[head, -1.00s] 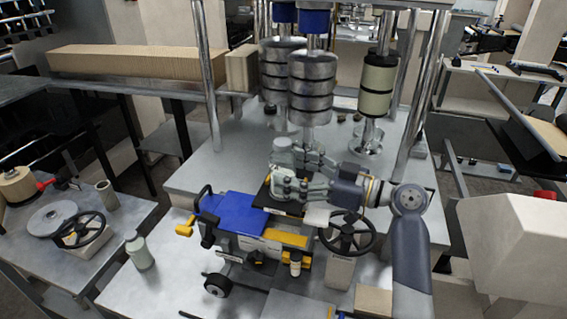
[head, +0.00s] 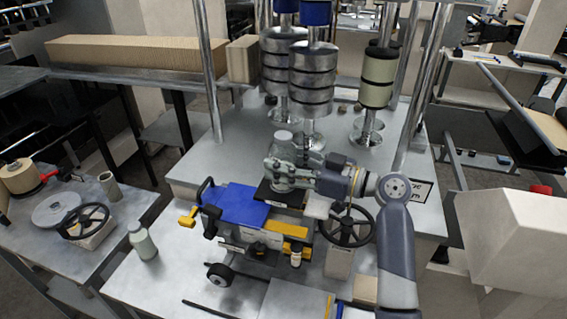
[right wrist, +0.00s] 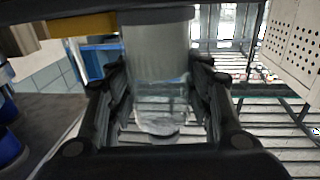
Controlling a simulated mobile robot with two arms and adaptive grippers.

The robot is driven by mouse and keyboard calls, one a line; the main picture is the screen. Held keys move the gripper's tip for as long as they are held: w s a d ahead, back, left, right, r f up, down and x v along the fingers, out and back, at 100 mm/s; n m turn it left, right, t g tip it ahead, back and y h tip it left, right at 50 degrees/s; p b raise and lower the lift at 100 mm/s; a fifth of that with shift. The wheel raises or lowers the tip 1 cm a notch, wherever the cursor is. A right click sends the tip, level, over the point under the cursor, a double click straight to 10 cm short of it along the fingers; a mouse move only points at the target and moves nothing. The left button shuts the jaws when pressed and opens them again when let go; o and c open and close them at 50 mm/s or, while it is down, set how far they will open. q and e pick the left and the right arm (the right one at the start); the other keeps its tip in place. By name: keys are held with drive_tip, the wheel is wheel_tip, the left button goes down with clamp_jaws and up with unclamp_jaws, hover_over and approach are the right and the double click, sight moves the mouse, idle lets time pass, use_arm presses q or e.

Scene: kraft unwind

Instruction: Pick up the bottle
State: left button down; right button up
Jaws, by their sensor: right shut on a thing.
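A pale, translucent bottle stands upright in my right gripper (head: 285,176). Its light cap (head: 283,136) shows above the fingers in the head view, and the fingers hide much of its body. In the right wrist view the clear body of the bottle (right wrist: 158,70) fills the space between the two dark fingers (right wrist: 160,105). The right gripper is shut on it. A black plate (head: 277,196) lies just below; I cannot tell whether the bottle touches it. A second pale green bottle (head: 142,241) stands at the left. My left gripper is not in view.
A machine with a blue top (head: 238,203) and yellow parts sits just left of the gripper. A black handwheel (head: 347,228) is close on the right. Tall metal rollers (head: 313,80) stand behind. The bench (head: 180,285) has bare room at front left.

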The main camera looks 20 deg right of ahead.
sight(296, 152)
drive_tip(key=shift+r, duration=0.15)
drive_tip(key=shift+r+b, duration=0.55)
wheel_tip(296, 152, up, 2)
drive_tip(key=shift+s+r+b, duration=0.1)
drive_tip(key=shift+b, duration=0.7)
drive_tip(key=s+d+r+b, duration=0.1)
drive_tip(key=s+b, duration=0.4)
drive_tip(key=s, duration=1)
drive_tip(key=shift+s+d+r, duration=0.25)
drive_tip(key=shift+s+d, duration=0.1)
drive_tip(key=shift+d, duration=0.1)
